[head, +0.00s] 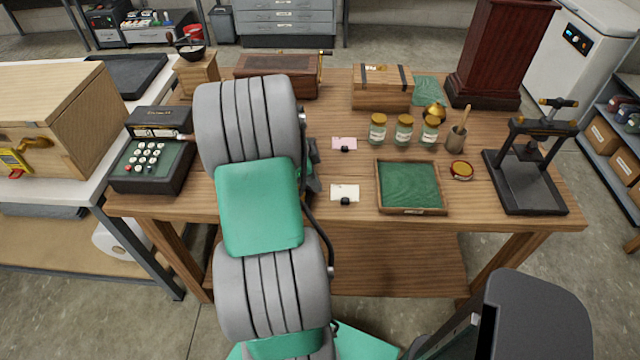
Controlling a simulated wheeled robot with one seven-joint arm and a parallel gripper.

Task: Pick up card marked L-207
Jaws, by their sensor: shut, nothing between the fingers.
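Two small cards lie on the wooden table, right of my arm. One is a pink card (343,142), farther back; the other is a cream card (344,190), nearer the front edge. Each has a small dark piece at its near edge. Any marks are too small to read, so I cannot tell which is L-207. My grey and green arm rises in front of the table and hides part of its left side. I cannot make out my gripper's fingers in this view.
A green-lined tray (411,211) sits right of the cream card. Several glass jars (404,132) stand behind it. A keyed machine (152,160) is at left.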

